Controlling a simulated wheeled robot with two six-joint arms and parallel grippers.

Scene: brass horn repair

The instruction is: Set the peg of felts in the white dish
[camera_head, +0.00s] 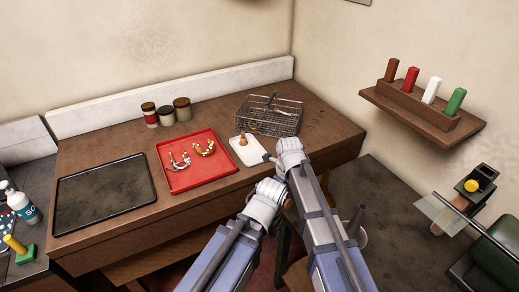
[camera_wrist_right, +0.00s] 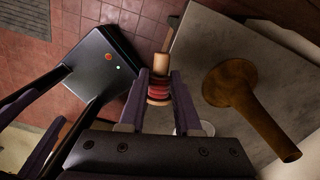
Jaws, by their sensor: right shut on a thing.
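The peg of felts (camera_wrist_right: 158,88) shows in the right wrist view, with red and tan rings below a wooden top. My right gripper (camera_wrist_right: 158,92) is shut on it, one finger on each side.
The red tray (camera_head: 198,182) holds brass and silvery parts. A black tray (camera_head: 100,195) lies at left, and a wire basket (camera_head: 270,117) stands behind the dish. In the wrist view, a brown flared piece (camera_wrist_right: 250,102) lies on a grey surface (camera_wrist_right: 215,45).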

